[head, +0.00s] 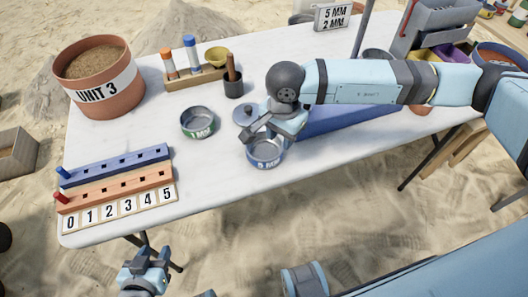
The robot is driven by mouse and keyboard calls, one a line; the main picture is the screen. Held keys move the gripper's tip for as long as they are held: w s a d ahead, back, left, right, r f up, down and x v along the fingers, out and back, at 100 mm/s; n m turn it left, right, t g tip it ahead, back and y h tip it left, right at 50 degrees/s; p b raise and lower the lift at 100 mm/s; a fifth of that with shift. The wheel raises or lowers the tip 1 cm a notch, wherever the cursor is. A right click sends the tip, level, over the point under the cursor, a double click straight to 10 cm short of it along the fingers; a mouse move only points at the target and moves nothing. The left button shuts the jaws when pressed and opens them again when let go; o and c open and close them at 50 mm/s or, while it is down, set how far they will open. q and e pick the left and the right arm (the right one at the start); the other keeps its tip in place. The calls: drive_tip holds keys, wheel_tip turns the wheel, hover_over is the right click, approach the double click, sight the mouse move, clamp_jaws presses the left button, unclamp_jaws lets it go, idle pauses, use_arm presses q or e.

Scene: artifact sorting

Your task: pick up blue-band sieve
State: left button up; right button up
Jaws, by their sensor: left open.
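The blue-band sieve (266,161), marked 5 MM, stands near the front edge of the white table. My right gripper (262,137) is right at its rim, with the jaws over its near and left side. The gripper hides part of the sieve's top, and I cannot tell whether the jaws have closed on the rim. My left gripper (143,280) is open and empty, low in front of the table and well away from the sieve.
A green-band sieve (198,131) marked 1 MM stands left of the blue-band one. A grey lid (244,112) and a dark cup (233,88) are behind. A peg rack (115,175) with number tiles is at left, and a blue tray (340,118) is at right under my arm.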

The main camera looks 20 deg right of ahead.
sight(279, 155)
drive_tip(key=f, duration=0.7)
drive_tip(key=shift+s+a+f, duration=0.2)
drive_tip(key=shift+a+f, duration=0.05)
drive_tip(key=shift+f, duration=0.05)
clamp_jaws()
